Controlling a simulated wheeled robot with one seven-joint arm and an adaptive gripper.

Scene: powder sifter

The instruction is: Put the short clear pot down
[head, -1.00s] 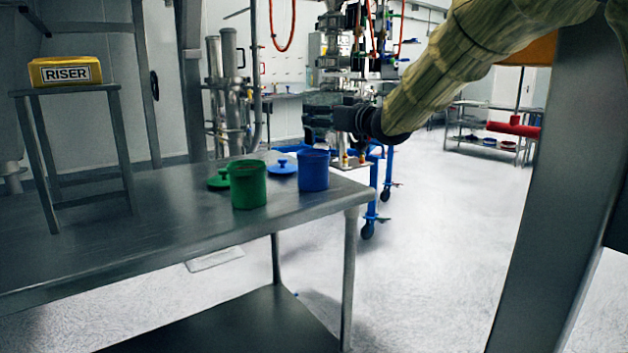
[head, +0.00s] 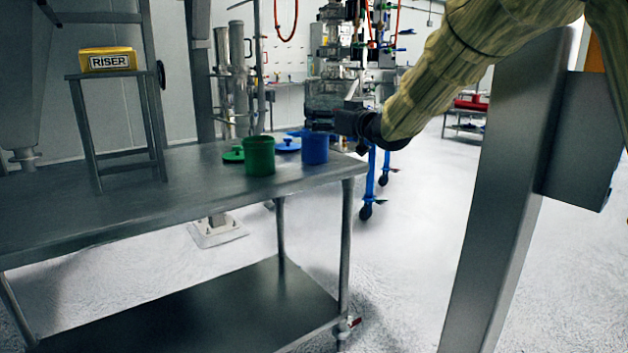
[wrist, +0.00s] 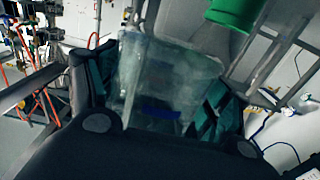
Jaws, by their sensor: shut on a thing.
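The short clear pot (wrist: 160,75) is between my gripper's fingers in the wrist view, see-through and tilted in that picture. My gripper (wrist: 150,105) is shut on it, with a dark finger on each side. In the head view my gripper (head: 322,120) is held in the air, just above the blue pot in the picture. There I cannot clearly make out the clear pot against the steel equipment. The steel table (head: 200,205) lies below and to the left.
A green pot (head: 259,157) and a blue pot (head: 314,149) stand near the table's right end. A green lid (head: 233,155) and a blue lid (head: 287,145) lie beside them. A yellow riser box (head: 108,60) sits on a small stand. The table's left and front are clear.

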